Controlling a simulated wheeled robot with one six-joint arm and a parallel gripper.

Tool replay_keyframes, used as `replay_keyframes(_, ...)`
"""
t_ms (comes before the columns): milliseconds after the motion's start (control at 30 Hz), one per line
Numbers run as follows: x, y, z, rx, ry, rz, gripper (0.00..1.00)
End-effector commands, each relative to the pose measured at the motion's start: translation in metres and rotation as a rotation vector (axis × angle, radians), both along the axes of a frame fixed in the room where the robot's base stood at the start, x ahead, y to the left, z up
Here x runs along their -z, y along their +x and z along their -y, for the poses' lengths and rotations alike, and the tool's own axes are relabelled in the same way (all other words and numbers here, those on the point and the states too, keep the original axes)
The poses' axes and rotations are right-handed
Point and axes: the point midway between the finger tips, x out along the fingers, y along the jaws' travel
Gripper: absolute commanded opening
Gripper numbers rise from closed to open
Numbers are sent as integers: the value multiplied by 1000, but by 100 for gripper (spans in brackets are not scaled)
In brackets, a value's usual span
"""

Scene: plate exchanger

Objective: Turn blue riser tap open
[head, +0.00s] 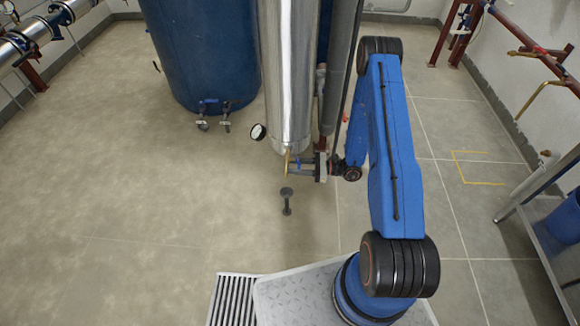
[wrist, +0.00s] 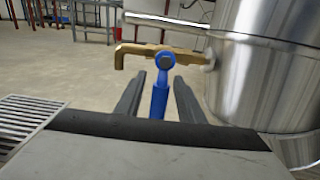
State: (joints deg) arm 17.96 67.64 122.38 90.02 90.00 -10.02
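The blue tap lever (wrist: 159,100) hangs from a round blue pivot on a brass tap body (wrist: 140,50) in the wrist view. The brass body comes out of the side of a shiny metal column (wrist: 265,60), and its spout bends down on the left. My gripper (wrist: 160,80) is open, with one dark finger on each side of the lever. Gaps show between the lever and both fingers. In the head view my gripper (head: 302,167) is at the foot of the metal column, beside the brass tap (head: 287,160), where the lever is small and hard to make out.
A round gauge (head: 258,132) sticks out left of the column. A large blue tank (head: 205,50) with small valves stands behind it. A small dark floor fitting (head: 287,199) stands below the tap. The floor at left is clear; a metal table (head: 545,185) stands at right.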

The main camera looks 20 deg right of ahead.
Motion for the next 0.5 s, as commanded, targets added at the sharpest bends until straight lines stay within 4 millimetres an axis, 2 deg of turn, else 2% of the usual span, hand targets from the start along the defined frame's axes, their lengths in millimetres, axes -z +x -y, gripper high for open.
replay_keyframes(133, 0, 2, -8, 0, 0, 0, 35)
replay_keyframes(433, 0, 3, -9, 1, 0, 0, 35)
replay_keyframes(467, 0, 3, -9, 1, 0, 0, 33)
replay_keyframes(500, 0, 3, -9, 1, 0, 0, 23)
